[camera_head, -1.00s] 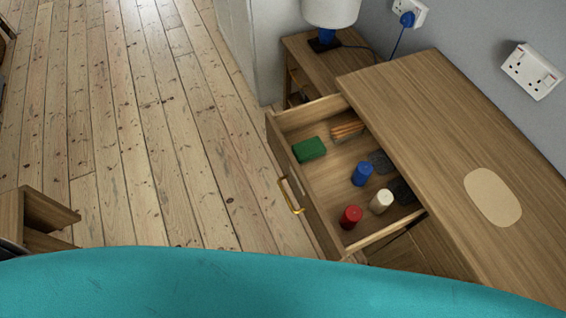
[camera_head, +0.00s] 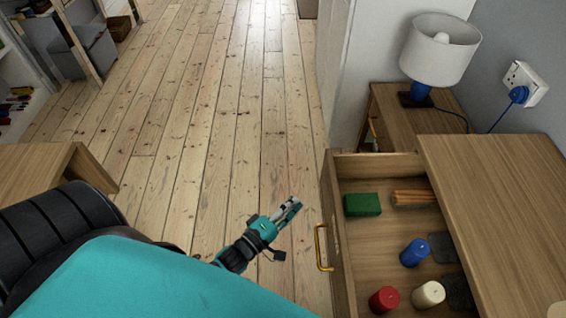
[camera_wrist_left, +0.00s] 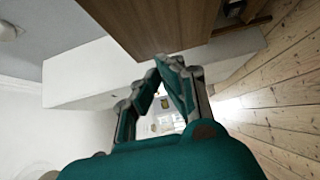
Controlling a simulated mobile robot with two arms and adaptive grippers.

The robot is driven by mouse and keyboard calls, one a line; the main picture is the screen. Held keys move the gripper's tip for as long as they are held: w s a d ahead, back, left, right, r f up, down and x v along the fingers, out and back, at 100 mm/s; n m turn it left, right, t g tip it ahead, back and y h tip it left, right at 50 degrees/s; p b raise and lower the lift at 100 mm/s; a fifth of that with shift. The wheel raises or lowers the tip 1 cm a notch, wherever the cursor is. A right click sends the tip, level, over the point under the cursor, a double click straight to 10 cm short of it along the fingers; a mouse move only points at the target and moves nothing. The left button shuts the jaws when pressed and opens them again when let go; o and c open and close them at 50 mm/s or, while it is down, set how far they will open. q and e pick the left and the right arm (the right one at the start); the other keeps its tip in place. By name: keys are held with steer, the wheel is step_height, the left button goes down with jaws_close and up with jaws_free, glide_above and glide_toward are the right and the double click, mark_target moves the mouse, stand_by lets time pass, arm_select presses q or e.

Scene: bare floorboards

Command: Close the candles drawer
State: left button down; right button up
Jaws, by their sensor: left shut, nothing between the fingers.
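The candles drawer (camera_head: 338,225) stands pulled out from the wooden cabinet (camera_head: 500,190), with a brass handle (camera_head: 321,248) on its front. Inside lie a red candle (camera_head: 384,299), a cream candle (camera_head: 428,294), a blue candle (camera_head: 415,253), a green block (camera_head: 362,204) and some orange-brown sticks (camera_head: 413,197). My left gripper (camera_head: 294,203) is shut and empty, over the floor just left of the drawer front and apart from it. In the left wrist view, its fingertips (camera_wrist_left: 166,62) meet near a wooden surface (camera_wrist_left: 165,25). My right gripper is not in view.
A smaller wooden table (camera_head: 390,115) with a blue-based lamp (camera_head: 440,48) stands behind the drawer. A wooden piece of furniture (camera_head: 40,175) is at the left. The floorboards (camera_head: 200,130) between are clear. Wall socket (camera_head: 525,84) at right.

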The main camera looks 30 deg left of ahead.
mark_target(326, 186)
arm_select(q)
steer(key=w+d, duration=0.2)
steer(key=w, duration=0.1)
steer(key=w+d, duration=0.2)
steer(key=shift+w, duration=0.25)
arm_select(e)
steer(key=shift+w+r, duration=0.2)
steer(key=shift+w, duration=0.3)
